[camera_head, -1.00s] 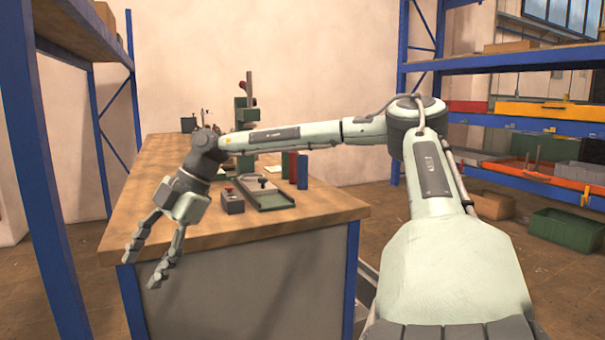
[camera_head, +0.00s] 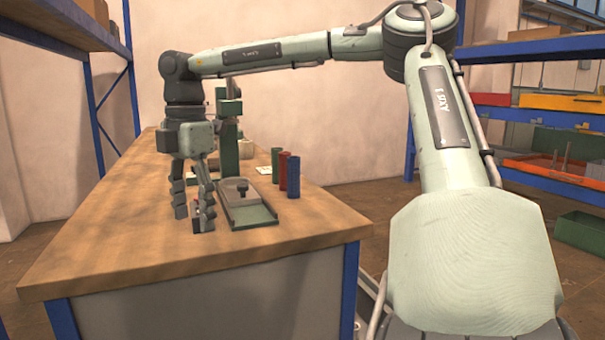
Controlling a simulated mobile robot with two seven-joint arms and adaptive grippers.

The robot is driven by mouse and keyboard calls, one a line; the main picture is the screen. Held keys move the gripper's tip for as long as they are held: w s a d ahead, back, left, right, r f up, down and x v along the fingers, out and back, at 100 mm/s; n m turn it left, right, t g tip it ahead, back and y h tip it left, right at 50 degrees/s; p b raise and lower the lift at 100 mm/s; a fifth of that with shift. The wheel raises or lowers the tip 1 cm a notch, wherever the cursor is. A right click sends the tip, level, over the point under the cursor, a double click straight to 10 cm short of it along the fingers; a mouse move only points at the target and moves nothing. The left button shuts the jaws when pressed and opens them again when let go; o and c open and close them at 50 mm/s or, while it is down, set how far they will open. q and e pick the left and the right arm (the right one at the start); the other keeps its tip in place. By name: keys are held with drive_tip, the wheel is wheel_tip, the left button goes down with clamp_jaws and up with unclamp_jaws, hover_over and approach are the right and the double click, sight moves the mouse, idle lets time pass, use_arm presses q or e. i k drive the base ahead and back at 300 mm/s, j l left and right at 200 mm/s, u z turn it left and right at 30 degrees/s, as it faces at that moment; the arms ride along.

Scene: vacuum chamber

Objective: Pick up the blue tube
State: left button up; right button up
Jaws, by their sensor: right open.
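The blue tube (camera_head: 293,177) stands upright on the wooden workbench (camera_head: 130,240), at the right of a short row. A red tube (camera_head: 283,171) and a green tube (camera_head: 275,163) stand close beside it, further back. My right gripper (camera_head: 194,218) points down over the bench, left of the tubes and apart from them. It is open, with its fingers around or in front of a small dark box with a red part, mostly hidden. I cannot tell whether they touch it. My left gripper is not in view.
A green tray (camera_head: 258,217) with a grey plate and black knob lies between my right gripper and the tubes. A green machine stand (camera_head: 229,150) rises behind. Blue-framed shelves (camera_head: 530,118) stand at the right. The bench front is clear.

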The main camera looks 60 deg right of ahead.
sight(293, 161)
drive_tip(key=l, duration=1)
drive_tip(key=i+l, duration=0.1)
drive_tip(key=l, duration=0.9)
